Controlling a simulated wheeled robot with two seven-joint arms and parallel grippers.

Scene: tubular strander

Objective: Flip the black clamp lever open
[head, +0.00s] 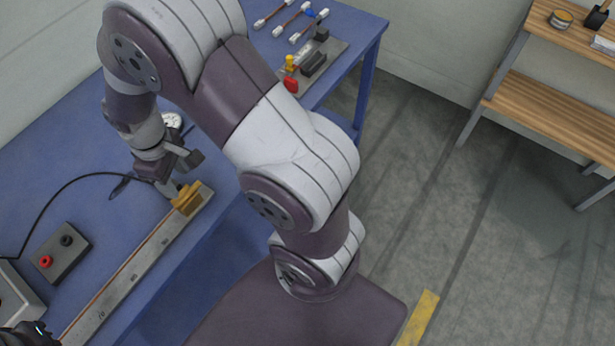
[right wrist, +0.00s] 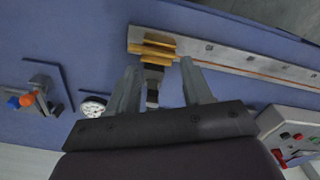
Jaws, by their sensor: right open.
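The brass clamp (head: 186,198) sits at the far end of a long grey rail (head: 130,272). It also shows in the right wrist view (right wrist: 152,50). The black clamp lever (right wrist: 152,74) sticks out from the clamp toward my gripper in the right wrist view. My right gripper (right wrist: 158,68) is open, with one finger on each side of the lever and visible gaps between. In the head view, my right gripper (head: 170,183) is right beside the clamp and hides most of the lever. A dark part of my left gripper (head: 24,335) shows at the bottom left corner; its fingers cannot be made out.
A box with red and black buttons (head: 62,252) and a black cable lie left of the rail on the blue table (head: 50,185). A round dial (right wrist: 93,107) is near the gripper.

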